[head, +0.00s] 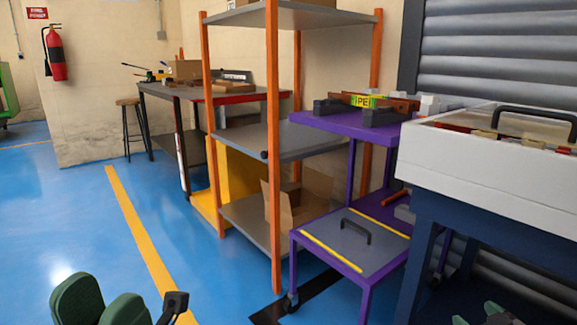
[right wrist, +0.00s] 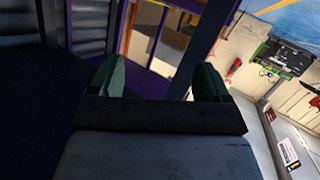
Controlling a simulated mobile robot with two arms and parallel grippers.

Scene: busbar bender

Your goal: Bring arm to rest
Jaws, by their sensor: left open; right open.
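My left gripper (head: 102,297) shows at the bottom left of the head view. Its two green fingers are apart with nothing between them, above the blue floor. My right gripper shows only partly at the bottom right of the head view (head: 480,316), below the white-topped machine (head: 470,149). In the right wrist view its two green fingers (right wrist: 159,80) are spread and empty. Neither gripper is seen touching anything. Most of both arms is out of view.
A purple cart (head: 330,124) with a grey handled plate (head: 355,240) stands beside the machine. An orange-post shelf (head: 240,142) holds a cardboard box (head: 285,205). A workbench (head: 160,92) and stool (head: 132,102) stand behind. Blue floor (head: 70,220) at left is clear.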

